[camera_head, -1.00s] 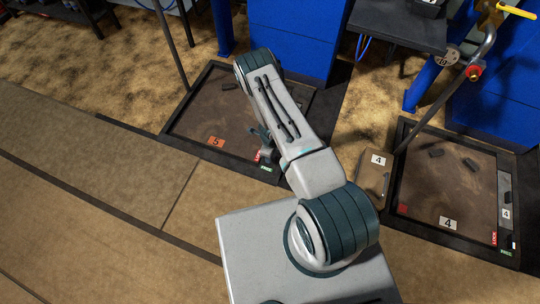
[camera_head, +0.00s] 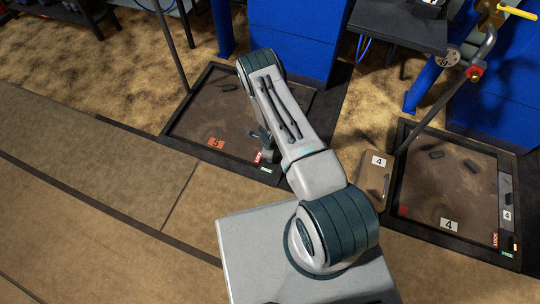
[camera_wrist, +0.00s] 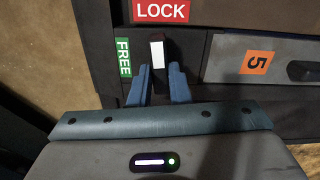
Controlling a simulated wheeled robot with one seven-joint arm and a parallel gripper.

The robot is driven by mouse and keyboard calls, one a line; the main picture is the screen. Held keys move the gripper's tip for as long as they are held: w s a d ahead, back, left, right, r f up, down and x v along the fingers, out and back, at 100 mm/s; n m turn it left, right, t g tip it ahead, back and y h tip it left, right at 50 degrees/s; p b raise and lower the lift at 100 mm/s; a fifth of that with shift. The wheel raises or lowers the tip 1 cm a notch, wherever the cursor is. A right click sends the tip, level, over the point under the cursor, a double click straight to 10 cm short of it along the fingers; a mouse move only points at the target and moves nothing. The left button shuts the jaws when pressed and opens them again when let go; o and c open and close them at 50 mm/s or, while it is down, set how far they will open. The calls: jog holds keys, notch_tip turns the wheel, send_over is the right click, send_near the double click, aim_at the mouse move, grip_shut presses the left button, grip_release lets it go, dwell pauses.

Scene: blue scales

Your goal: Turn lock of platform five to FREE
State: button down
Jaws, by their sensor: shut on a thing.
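Platform five (camera_head: 192,128) is a dark-framed brown plate with an orange "5" label (camera_head: 216,143). Its lock lever (camera_wrist: 157,56), black with a white stripe, is in the wrist view, with the stripe pointing up toward the red LOCK label (camera_wrist: 161,11). The green FREE label (camera_wrist: 123,56) is just left of the lever. My gripper (camera_wrist: 159,78) is shut on the lever, one blue finger on each side. In the head view my gripper (camera_head: 266,146) is over the platform's lower right corner, and the lever is hidden.
Platform four (camera_head: 440,190) is at the right, with its own LOCK and FREE labels. A small panel marked 4 (camera_head: 374,174) lies between the platforms. A blue cabinet (camera_head: 293,40) stands behind platform five. Bare floor (camera_head: 100,225) is free at the left.

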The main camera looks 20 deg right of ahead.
jog(key=n+b, duration=0.1)
jog(key=n, duration=0.3)
jog(key=n+b, duration=0.1)
jog(key=n, duration=0.3)
jog(key=shift+n, duration=0.4)
jog(key=n, duration=0.4)
jog(key=shift+w+n+b, duration=0.1)
jog(key=shift+n+b, duration=0.2)
jog(key=shift+b, duration=0.05)
jog(key=shift+n, duration=1.6)
jog(key=c, duration=1.4)
grip_release()
jog(key=shift+o, duration=0.2)
jog(key=shift+r, duration=0.1)
notch_tip(320, 180, up, 14)
jog(key=p, duration=0.5)
